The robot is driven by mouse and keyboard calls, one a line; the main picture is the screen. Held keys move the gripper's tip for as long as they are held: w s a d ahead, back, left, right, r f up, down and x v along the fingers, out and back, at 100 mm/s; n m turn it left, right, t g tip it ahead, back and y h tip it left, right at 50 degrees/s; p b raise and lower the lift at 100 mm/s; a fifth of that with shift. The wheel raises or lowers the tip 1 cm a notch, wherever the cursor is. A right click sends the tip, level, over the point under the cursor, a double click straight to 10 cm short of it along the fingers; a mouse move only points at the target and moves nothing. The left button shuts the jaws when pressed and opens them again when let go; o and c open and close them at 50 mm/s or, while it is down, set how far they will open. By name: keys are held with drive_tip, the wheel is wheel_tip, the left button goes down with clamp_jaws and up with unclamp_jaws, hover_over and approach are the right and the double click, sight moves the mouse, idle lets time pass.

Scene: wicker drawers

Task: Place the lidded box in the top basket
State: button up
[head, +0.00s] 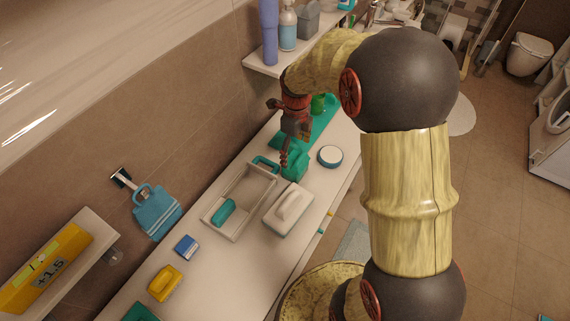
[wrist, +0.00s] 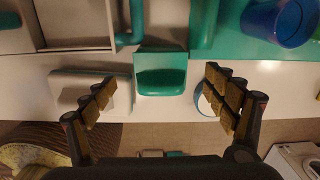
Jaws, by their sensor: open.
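My gripper (head: 287,150) points down over the counter, open and empty, above a small green box-like thing (head: 295,166). In the wrist view that green thing (wrist: 161,75) lies between and beyond the spread fingertips (wrist: 162,92); its front looks like a rounded lid or flap. I cannot tell the gap in height. A white box (head: 289,210) with a raised handle on top stands nearer the counter's front; it also shows in the wrist view (wrist: 75,90), partly behind the left finger. I cannot tell for sure which is the lidded box. No top basket is clearly visible.
A pale open tray (head: 214,216) holding a teal item stands beside the white box. A round white-and-blue thing (head: 330,156) lies right of the green thing. A blue box (head: 187,246) and a yellow brush-like item (head: 165,284) lie farther left. A shelf with bottles (head: 287,27) overhangs the back.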

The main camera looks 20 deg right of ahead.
drive_tip(key=shift+w+f+m, duration=0.1)
drive_tip(key=shift+f+m, duration=0.2)
drive_tip(key=shift+f, duration=0.45)
drive_tip(key=f, duration=0.2)
drive_tip(key=f+b, duration=0.1)
drive_tip(key=f, duration=0.1)
drive_tip(key=f+b, duration=0.1)
drive_tip(key=f, duration=0.1)
drive_tip(key=shift+s+d+f, duration=0.2)
drive_tip(key=shift+s+f, duration=0.15)
drive_tip(key=shift+f, duration=0.05)
drive_tip(key=shift+c, duration=1.1)
drive_tip(key=shift+r, duration=0.1)
drive_tip(key=c, duration=1.1)
drive_tip(key=shift+c, duration=0.4)
